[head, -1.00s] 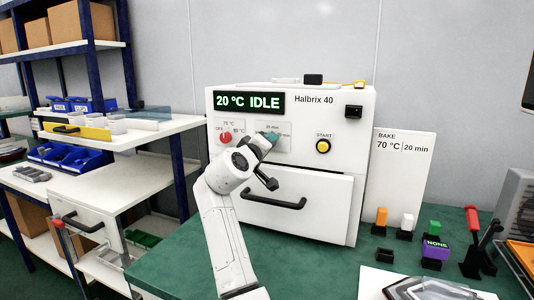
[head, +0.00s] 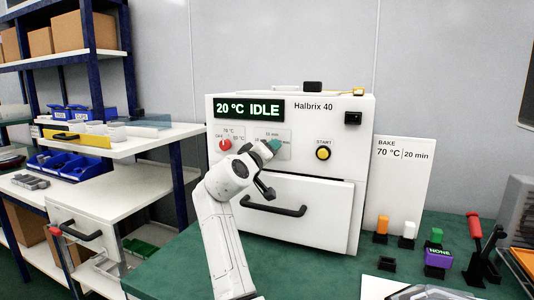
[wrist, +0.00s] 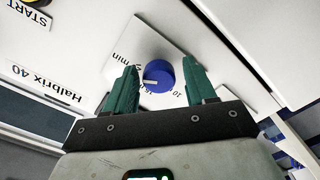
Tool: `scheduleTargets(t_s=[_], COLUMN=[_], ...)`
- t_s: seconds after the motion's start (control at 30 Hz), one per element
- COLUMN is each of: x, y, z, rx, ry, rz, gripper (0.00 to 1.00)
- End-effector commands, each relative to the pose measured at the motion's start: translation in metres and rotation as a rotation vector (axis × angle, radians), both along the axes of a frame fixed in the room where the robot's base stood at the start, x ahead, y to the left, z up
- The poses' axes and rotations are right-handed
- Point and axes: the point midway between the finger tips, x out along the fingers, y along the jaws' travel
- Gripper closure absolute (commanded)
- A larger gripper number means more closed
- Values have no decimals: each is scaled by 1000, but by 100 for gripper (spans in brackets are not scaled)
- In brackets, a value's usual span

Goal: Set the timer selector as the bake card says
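The timer selector is a blue round knob (wrist: 158,76) on a white label plate with minute marks, seen in the wrist view. A short white mark shows on it; I cannot tell exactly which mark it points to. My gripper (wrist: 160,86) is open, with one green finger on each side of the knob and gaps between. In the head view my gripper (head: 272,147) is at the oven front and hides the knob. The bake card (head: 402,180) reads 70 °C, 20 min. The oven display (head: 249,107) reads 20 °C IDLE.
A red temperature knob (head: 225,145) is left of my gripper, and a yellow START button (head: 323,153) is to its right. The oven door handle (head: 273,207) is below. Small coloured blocks stand on the green bench at the right.

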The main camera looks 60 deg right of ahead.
Motion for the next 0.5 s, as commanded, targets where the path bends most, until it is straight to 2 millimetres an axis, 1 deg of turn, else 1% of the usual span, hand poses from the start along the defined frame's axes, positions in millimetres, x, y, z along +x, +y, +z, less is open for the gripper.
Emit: scheduleTargets(t_s=[0.03,0.07,0.33,0.43,0.5], x=[0,0,1,1,1], y=[0,0,3,11,21], z=[1,1,2,2,2], rx=[-2,-2,-4,-5,-7], ry=[0,0,-1,0,-1], rz=[1,1,3,5,6], gripper=[40,37,37,37,37])
